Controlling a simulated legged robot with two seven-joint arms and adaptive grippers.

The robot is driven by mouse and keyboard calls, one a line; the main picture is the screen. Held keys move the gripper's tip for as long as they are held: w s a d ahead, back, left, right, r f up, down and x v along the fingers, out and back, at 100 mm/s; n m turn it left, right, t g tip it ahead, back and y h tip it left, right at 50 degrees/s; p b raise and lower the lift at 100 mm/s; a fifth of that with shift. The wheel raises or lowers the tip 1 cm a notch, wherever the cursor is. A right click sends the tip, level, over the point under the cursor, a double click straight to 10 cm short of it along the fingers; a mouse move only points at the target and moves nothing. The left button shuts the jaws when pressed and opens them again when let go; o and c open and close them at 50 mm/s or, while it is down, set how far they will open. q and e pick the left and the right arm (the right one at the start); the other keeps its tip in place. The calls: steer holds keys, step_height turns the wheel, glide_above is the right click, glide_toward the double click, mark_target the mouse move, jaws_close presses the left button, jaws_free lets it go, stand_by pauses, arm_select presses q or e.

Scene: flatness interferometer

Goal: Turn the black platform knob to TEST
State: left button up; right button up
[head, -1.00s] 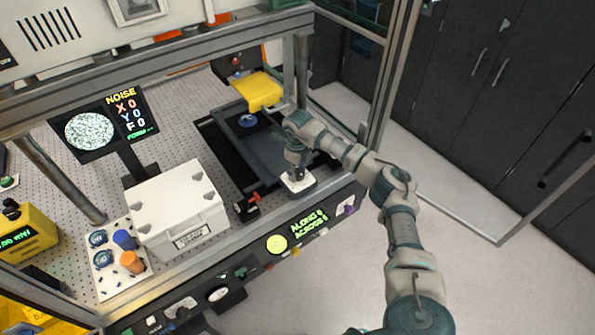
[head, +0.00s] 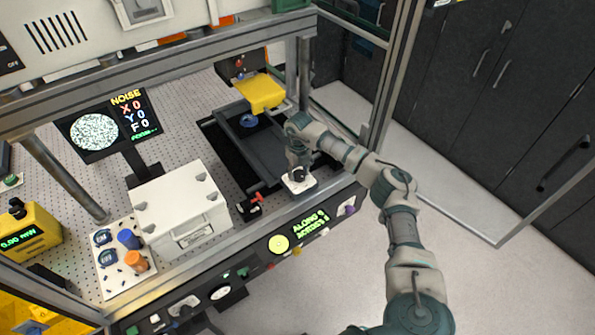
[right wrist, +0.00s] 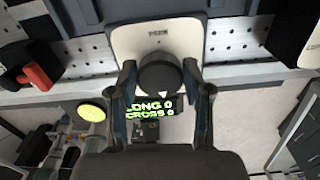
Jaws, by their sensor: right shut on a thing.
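The black platform knob (right wrist: 160,74) is round and sits on a pale plate (right wrist: 190,40) with small lettering above it, too small to read. A small white pointer mark shows at the knob's near side. In the head view the plate (head: 306,187) lies at the front right of the bench. My right gripper (right wrist: 160,80) has a finger on either side of the knob and is shut on it. In the head view my right gripper (head: 298,173) stands over the plate and mostly hides the knob. My left gripper is not in view.
A dark tray-like platform (head: 262,150) lies behind the plate. A red-handled clamp (head: 254,203) is to its left, and a white case (head: 180,205) farther left. The frame post (head: 303,75) and front rail stand close to my right arm. A green-lettered display (head: 311,224) is below.

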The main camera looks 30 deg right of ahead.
mark_target(300, 172)
steer(key=shift+s+d+f, duration=0.1)
steer(key=shift+d, duration=0.05)
steer(key=o, duration=1.1)
steer(key=shift+o, duration=0.2)
step_height(300, 172, up, 12)
steer(key=shift+d+f, duration=0.1)
